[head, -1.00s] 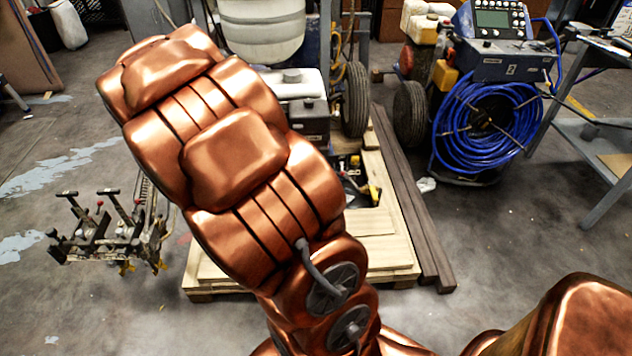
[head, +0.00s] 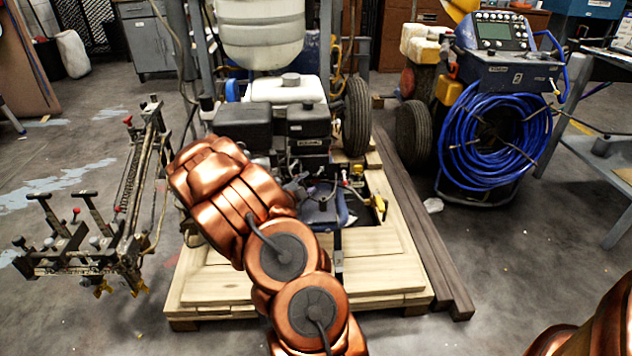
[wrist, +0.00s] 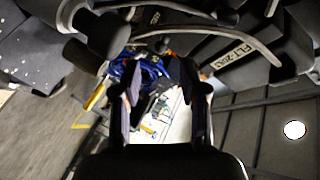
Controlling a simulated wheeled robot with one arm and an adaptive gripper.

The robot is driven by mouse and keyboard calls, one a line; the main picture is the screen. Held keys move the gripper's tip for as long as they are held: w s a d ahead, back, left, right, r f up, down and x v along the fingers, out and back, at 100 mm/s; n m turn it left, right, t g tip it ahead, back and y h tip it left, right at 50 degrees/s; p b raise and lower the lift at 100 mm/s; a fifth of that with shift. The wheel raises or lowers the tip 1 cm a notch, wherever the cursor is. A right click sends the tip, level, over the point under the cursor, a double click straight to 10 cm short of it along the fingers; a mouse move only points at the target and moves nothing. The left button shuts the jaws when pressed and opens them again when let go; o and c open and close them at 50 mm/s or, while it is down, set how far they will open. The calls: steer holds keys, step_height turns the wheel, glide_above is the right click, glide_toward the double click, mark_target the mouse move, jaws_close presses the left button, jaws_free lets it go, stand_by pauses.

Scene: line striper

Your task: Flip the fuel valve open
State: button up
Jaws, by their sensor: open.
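The line striper's engine (head: 308,120), with black covers and a white tank (head: 285,88) on top, stands behind my arm in the head view. I cannot pick out the fuel valve for certain in either view. My gripper shows in the wrist view (wrist: 160,90), with its two dark fingers apart and nothing held between them. Dark engine parts and a curved grey bar (wrist: 235,30) fill the top of that view, close beyond the fingertips.
The striper stands on a wooden pallet (head: 225,285). Dark beams (head: 425,215) lie along its right side. A machine with a coiled blue hose (head: 490,140) stands at the right. A lever assembly (head: 75,245) juts out at the left. Floor at front left is clear.

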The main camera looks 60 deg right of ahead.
mark_target(315, 177)
steer(key=b+x, duration=0.1)
steer(key=x, duration=0.4)
steer(key=shift+d+f, duration=0.15)
steer(key=shift+x, duration=1)
jaws_close()
